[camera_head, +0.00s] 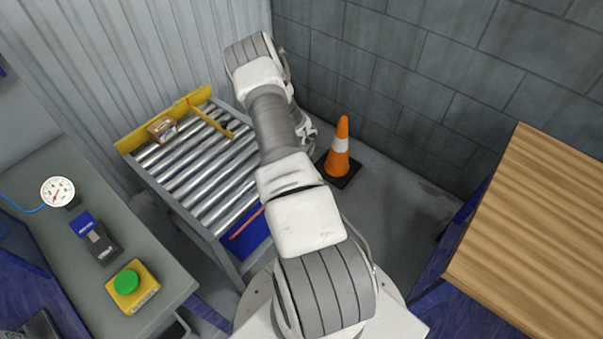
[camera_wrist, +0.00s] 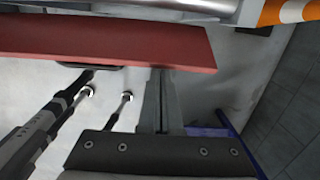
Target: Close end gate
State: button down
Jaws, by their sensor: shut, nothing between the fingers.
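A red board, which looks like the end gate (camera_wrist: 110,45), spans the upper left of the wrist view, just below a chrome roller. In the head view a thin red edge (camera_head: 246,222) shows at the near end of the roller table (camera_head: 228,258), partly hidden by my arm. Whether the gate is up or swung down I cannot tell. My gripper (camera_wrist: 163,75) is shut and empty, its fingertips close to the board's lower edge; contact is unclear. In the head view my arm hides the gripper.
A yellow stop rail (camera_head: 135,137) and a small brown box (camera_head: 161,128) are at the rollers' far end. An orange cone (camera_head: 341,150) stands right of my arm. A grey bench (camera_head: 150,250) is left and a wooden top (camera_head: 540,230) right.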

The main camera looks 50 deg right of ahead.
jog(key=shift+w+r+g, duration=0.3)
jog(key=shift+w, duration=0.45)
jog(key=w, duration=0.1)
jog(key=w+b, duration=0.1)
jog(key=b, duration=0.1)
jog(key=shift+w+a+r, duration=0.15)
jog(key=shift+w+r, duration=0.1)
jog(key=shift+w, duration=0.15)
jog(key=shift+w+r+b, duration=0.25)
jog(key=shift+w+b, duration=0.25)
jog(key=shift+b, duration=0.15)
jog(key=shift+w+r, duration=0.1)
jog(key=shift+w, duration=0.15)
jog(key=shift+s, duration=0.6)
notch_tip(320, 180, up, 9)
jog(key=b, duration=0.1)
jog(key=shift+s, duration=0.25)
